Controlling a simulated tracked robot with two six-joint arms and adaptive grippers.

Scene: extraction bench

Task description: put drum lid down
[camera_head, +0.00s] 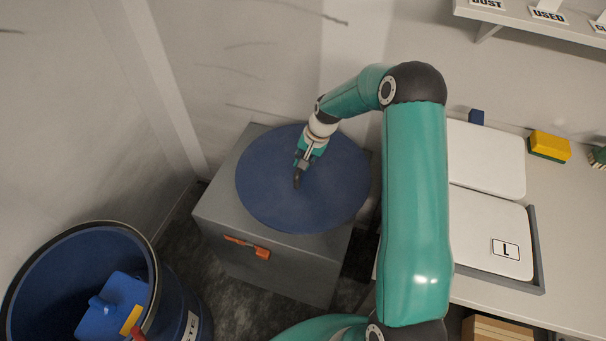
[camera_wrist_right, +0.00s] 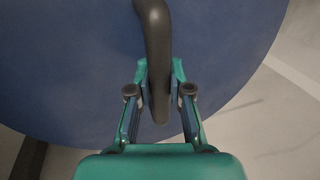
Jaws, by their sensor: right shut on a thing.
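The drum lid (camera_head: 272,205) is a round, dark blue disc with a dark curved handle (camera_head: 297,181). In the head view it lies flat over the top of a grey box (camera_head: 215,205); I cannot tell whether it touches the box. My right gripper (camera_head: 299,168) is over the middle of the lid, shut on the handle. In the right wrist view the handle (camera_wrist_right: 156,60) runs between the two fingers (camera_wrist_right: 159,100), with the blue lid (camera_wrist_right: 70,60) behind it. My left gripper is not in view.
An open blue drum (camera_head: 150,262) with a blue thing inside stands at the lower left. The grey box has an orange latch (camera_head: 247,247) on its front. A bench (camera_head: 560,210) with white lids or trays is at the right. Walls stand close behind the box.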

